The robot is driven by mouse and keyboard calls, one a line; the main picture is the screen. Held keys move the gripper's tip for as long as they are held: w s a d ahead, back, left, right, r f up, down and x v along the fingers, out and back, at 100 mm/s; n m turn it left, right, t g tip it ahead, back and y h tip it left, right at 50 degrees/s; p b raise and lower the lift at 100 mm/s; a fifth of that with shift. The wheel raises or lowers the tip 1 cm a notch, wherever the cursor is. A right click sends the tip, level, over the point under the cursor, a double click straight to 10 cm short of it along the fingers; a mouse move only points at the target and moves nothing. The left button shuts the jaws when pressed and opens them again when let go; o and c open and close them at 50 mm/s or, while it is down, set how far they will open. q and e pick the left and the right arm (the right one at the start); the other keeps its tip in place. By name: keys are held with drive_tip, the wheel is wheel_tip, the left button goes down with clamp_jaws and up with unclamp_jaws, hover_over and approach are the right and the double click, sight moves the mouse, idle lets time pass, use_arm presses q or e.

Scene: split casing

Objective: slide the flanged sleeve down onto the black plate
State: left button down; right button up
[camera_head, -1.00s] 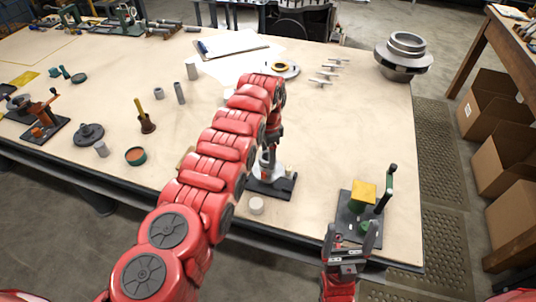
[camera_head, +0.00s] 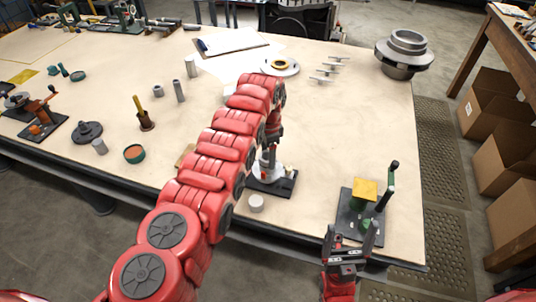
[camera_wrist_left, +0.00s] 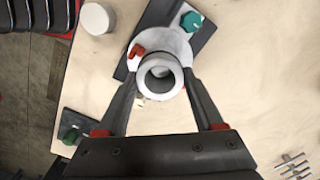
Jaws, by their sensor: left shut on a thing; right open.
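The flanged sleeve (camera_wrist_left: 160,75) is a pale grey tube with a wider flange, seen from above in the left wrist view. My left gripper (camera_head: 268,160) is shut on it, one finger on each side of the tube. The black plate (camera_wrist_left: 204,36) lies under the sleeve, with a green knob at one end and a red part beside the flange. In the head view the plate (camera_head: 287,187) sits near the table's front edge, partly hidden by my left arm. Whether the flange touches the plate cannot be told. My right gripper (camera_head: 350,240) is open and empty at the front edge.
A white cylinder (camera_head: 256,203) stands just in front of the plate. A fixture with a yellow block (camera_head: 365,189) and an upright lever stands by my right gripper. Several small pins (camera_head: 325,76) lie behind. The table between plate and fixture is clear.

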use_arm(q)
drive_tip(key=shift+f+b, duration=0.65)
drive_tip(key=shift+b, duration=0.15)
unclamp_jaws()
idle(0.4)
drive_tip(key=shift+r+p, duration=1.95)
drive_tip(key=shift+r, duration=0.55)
